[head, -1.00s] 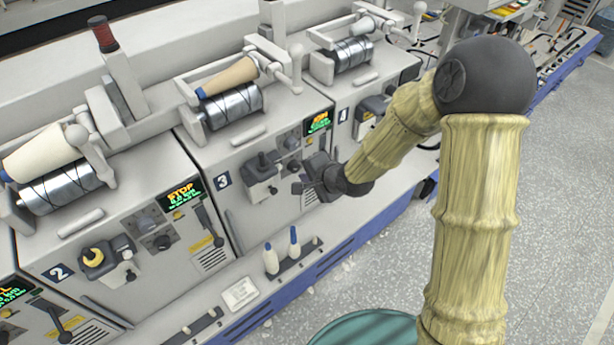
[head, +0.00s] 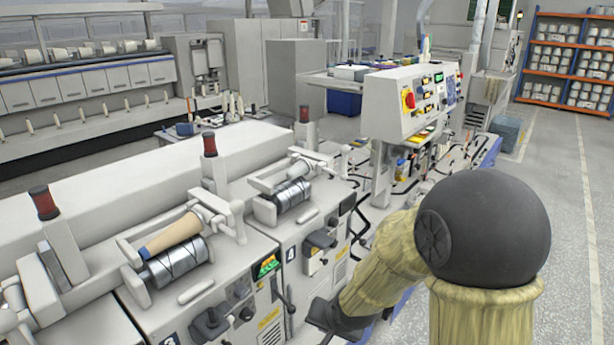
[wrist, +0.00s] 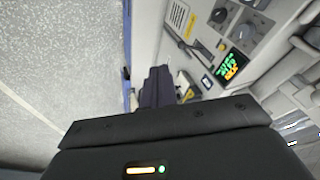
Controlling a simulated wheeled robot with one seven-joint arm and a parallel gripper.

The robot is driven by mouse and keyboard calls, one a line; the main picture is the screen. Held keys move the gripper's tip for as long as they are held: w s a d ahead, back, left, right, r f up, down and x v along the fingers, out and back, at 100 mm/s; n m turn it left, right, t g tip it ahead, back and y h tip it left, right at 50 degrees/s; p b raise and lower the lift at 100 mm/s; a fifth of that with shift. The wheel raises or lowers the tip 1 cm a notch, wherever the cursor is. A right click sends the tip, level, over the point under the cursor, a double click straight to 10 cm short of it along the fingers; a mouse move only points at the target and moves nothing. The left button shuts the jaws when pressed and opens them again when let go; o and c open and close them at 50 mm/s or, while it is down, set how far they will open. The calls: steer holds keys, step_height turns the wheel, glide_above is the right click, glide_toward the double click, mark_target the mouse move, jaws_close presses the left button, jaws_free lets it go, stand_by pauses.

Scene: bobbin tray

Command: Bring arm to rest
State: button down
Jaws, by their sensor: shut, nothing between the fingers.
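My arm with pale yellow ribbed links and a black ball joint stands at the right of the head view. Its forearm slopes down left to my gripper (head: 325,316), which is partly cut off by the bottom edge, in front of the machine front. In the wrist view the dark fingers of my gripper (wrist: 158,86) are together, with nothing held. They point along the winding machine's front panel (wrist: 205,25), beside the grey floor.
The winding machine (head: 105,160) runs along the left, with a tan bobbin (head: 170,236) on unit 3. A control box (head: 385,105) stands beyond it. Shelves with white packages (head: 565,60) are at the far right. The speckled floor (head: 570,200) on the right is clear.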

steer(key=s+d+r+n+g+h+p, duration=0.2)
steer(key=s+d+r, duration=0.5)
steer(key=s+d, duration=0.4)
steer(key=shift+n+g, duration=0.4)
steer(key=shift+n, duration=0.5)
steer(key=shift+d, duration=0.1)
steer(key=shift+s, duration=0.15)
steer(key=shift+r, duration=0.1)
stand_by(5.2)
